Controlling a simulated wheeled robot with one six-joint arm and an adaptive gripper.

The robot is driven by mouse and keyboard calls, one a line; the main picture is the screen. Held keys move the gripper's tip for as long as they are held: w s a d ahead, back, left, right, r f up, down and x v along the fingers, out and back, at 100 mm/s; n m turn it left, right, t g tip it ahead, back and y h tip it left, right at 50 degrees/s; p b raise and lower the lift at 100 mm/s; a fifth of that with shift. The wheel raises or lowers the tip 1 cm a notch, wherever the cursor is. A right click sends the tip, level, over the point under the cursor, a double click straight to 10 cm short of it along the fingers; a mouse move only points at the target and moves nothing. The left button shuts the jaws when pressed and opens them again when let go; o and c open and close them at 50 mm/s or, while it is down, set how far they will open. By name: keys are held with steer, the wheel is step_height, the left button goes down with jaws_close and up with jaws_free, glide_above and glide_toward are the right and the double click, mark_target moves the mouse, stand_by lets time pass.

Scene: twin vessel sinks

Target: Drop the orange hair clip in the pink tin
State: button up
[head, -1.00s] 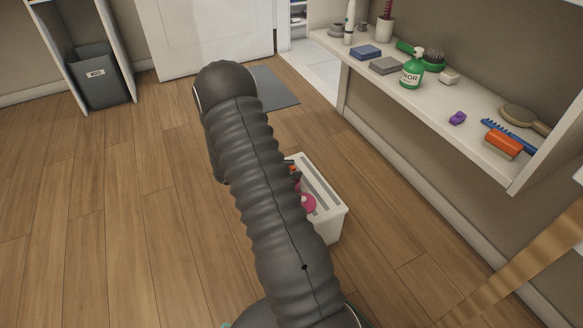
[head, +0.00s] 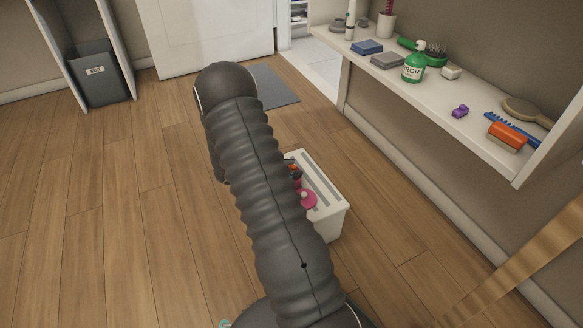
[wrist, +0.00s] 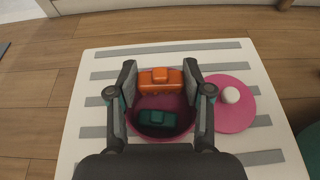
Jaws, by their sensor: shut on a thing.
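My gripper (wrist: 161,88) is shut on the orange hair clip (wrist: 160,78), which sits between its two fingertips in the wrist view. The clip is over the far part of the pink tin (wrist: 178,105), which is open. A dark teal clip (wrist: 157,118) lies inside the tin. The tin's pink lid (wrist: 232,115) with a white knob lies to its right, and it also shows in the head view (head: 309,199). In the head view my arm hides most of the tin and the gripper. The exact height of the clip above the tin is hard to tell.
The tin and lid stand on a white stool (head: 328,222) with grey strips. A wall shelf (head: 462,98) at the right holds a green bottle (head: 413,66), a purple clip (head: 460,111) and an orange brush (head: 506,137). A grey bin (head: 101,76) stands far left. The wooden floor at left is clear.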

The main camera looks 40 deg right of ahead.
steer(key=o, duration=0.6)
steer(key=shift+s+f, duration=0.25)
steer(key=shift+f, duration=0.6)
steer(key=shift+o, duration=1.3)
steer(key=shift+f, duration=0.1)
steer(key=shift+a, duration=0.25)
steer(key=r+v, duration=0.1)
steer(key=v, duration=1.1)
steer(key=shift+d+r, duration=0.2)
steer(key=shift+d, duration=0.05)
steer(key=shift+w, duration=0.1)
